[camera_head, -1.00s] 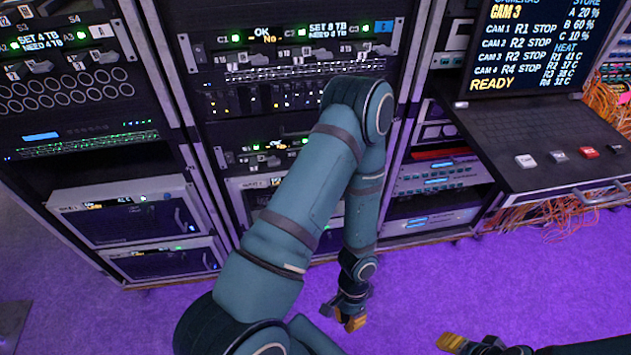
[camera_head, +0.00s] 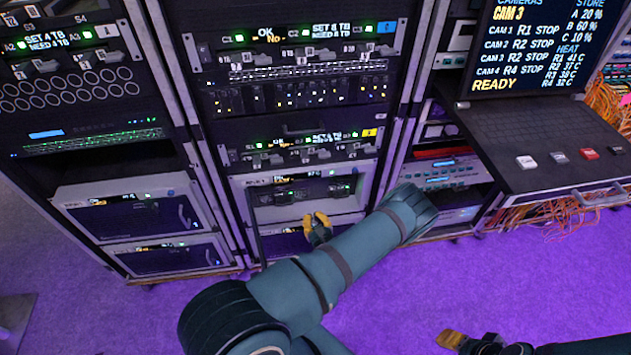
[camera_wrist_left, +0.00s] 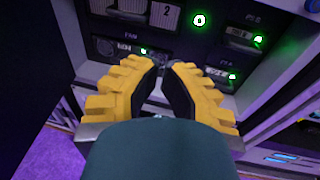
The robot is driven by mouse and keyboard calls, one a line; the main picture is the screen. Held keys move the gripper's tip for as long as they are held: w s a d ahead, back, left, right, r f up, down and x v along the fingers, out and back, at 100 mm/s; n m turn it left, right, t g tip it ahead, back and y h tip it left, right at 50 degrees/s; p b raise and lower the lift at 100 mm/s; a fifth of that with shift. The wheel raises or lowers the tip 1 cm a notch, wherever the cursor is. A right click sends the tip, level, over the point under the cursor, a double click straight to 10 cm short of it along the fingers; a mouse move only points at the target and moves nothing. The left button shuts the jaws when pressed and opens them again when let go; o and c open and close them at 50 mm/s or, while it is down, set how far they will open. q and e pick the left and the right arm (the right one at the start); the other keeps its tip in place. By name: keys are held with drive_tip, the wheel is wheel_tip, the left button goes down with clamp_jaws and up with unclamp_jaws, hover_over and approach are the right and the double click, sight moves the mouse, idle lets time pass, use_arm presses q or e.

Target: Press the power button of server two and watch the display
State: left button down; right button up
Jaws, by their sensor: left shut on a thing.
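A round button lit white-green (camera_wrist_left: 199,20) sits right of the mark. My left gripper (camera_wrist_left: 175,82) has its yellow fingers drawn together, tips at a small dark part of the panel below the mark, apart from the button. In the head view my left gripper (camera_head: 318,228) is at the lower middle rack, before the bottom unit (camera_head: 285,243), partly covering it. A small orange display (camera_head: 296,230) there is too small to read. My right gripper (camera_head: 452,339) is low at the right, largely cut off.
Another server (camera_head: 305,190) is just above. A left rack holds two boxed units (camera_head: 140,215). At right a console (camera_head: 545,130) has coloured keys, a screen (camera_head: 535,45) reading READY, and orange cables (camera_head: 535,215) below. The purple floor in front is clear.

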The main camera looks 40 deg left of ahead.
use_arm(q)
drive_tip(key=w+m+t, duration=0.1)
drive_tip(key=w+d+m+t+h, duration=0.1)
drive_tip(key=t, duration=0.1)
drive_tip(key=shift+w+d+r, duration=0.2)
drive_tip(key=shift+w, duration=0.2)
drive_tip(key=b+x, duration=0.3)
drive_tip(key=x, duration=1.1)
drive_tip(key=shift+s, duration=0.1)
